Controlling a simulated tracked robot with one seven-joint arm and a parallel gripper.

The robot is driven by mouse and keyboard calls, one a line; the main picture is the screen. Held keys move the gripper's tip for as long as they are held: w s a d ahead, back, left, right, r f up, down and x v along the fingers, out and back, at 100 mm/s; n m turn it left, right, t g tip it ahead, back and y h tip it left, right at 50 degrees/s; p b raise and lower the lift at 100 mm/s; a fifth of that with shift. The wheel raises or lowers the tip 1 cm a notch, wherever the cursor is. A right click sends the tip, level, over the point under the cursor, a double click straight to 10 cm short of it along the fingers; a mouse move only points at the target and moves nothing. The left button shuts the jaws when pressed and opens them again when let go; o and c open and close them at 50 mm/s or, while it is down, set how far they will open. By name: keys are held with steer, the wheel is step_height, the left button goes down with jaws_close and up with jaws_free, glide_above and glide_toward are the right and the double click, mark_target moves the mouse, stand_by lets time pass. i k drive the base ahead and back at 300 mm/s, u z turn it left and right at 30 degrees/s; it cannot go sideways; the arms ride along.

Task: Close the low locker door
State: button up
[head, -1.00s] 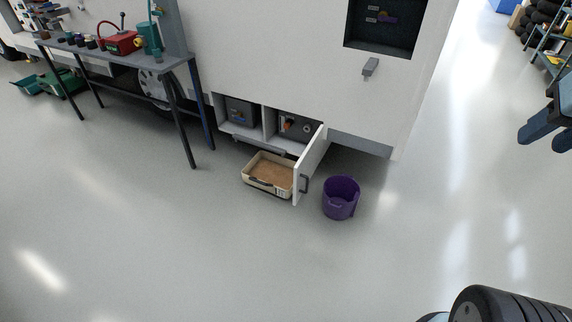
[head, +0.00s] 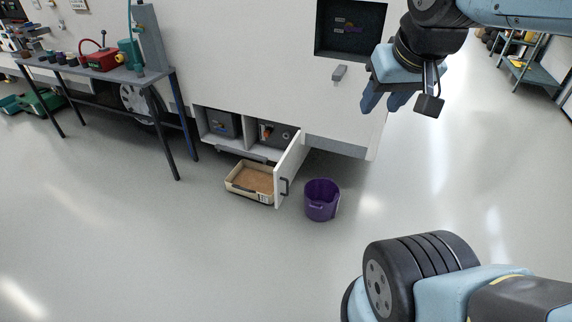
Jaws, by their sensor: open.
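The low locker door (head: 290,168) is a white panel at the bottom of the motorhome's side. It stands open, swung outward, with a dark handle (head: 284,187) on its right face. The low locker (head: 247,147) behind it shows two compartments with grey boxes inside. My gripper (head: 389,103) is at the upper right, in front of the motorhome wall, fingers pointing down and apart. It is open and empty, above and to the right of the door, well clear of it.
A beige tray (head: 233,188) sits on the floor left of the door, close to it. A purple bucket (head: 321,203) stands just right of the door. A workbench (head: 150,75) with tools is at left. The floor in front is clear.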

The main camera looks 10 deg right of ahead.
mark_target(284, 173)
steer(key=u, duration=0.4)
steer(key=i, duration=1.05)
steer(key=z, duration=0.35)
steer(key=k, duration=0.7)
steer(key=z, duration=0.2)
steer(key=i, duration=0.3)
steer(key=u, duration=0.2)
